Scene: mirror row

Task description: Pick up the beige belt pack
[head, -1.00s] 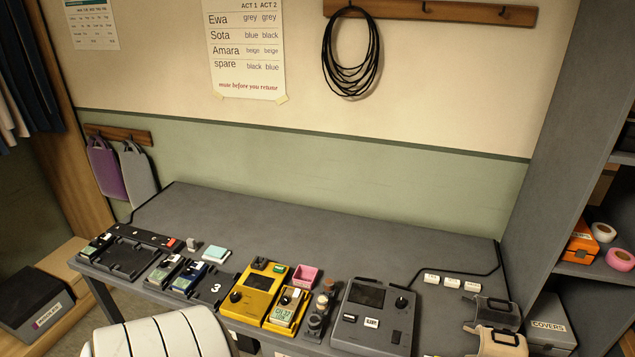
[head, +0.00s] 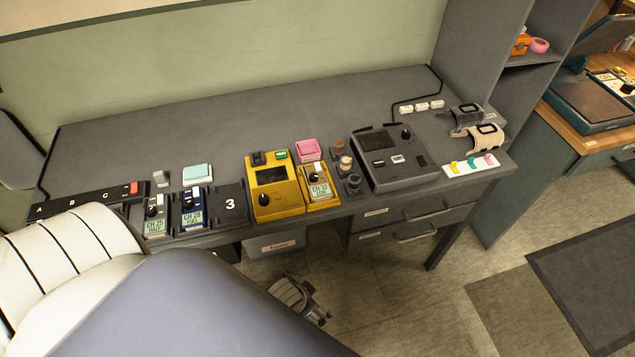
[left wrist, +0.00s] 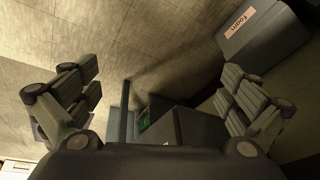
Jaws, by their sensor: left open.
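The beige belt pack (head: 488,137) lies near the right end of the grey table (head: 285,118) in the head view. It is beige with a dark window. A dark grey one (head: 463,117) lies just behind it to the left. My left gripper (head: 318,314) is low in front of the table, above the floor, well left of and below the beige pack. Its open, empty fingers show in the left wrist view (left wrist: 160,88), with floor and a labelled box beyond. My arm hides part of the table's front left. My right gripper is not in view.
A strip with coloured tabs (head: 471,165) lies in front of the beige pack. A grey console (head: 390,160) stands to its left, with a yellow device (head: 274,187) further left. A grey box (head: 275,245) is under the table. Floor on the right is open.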

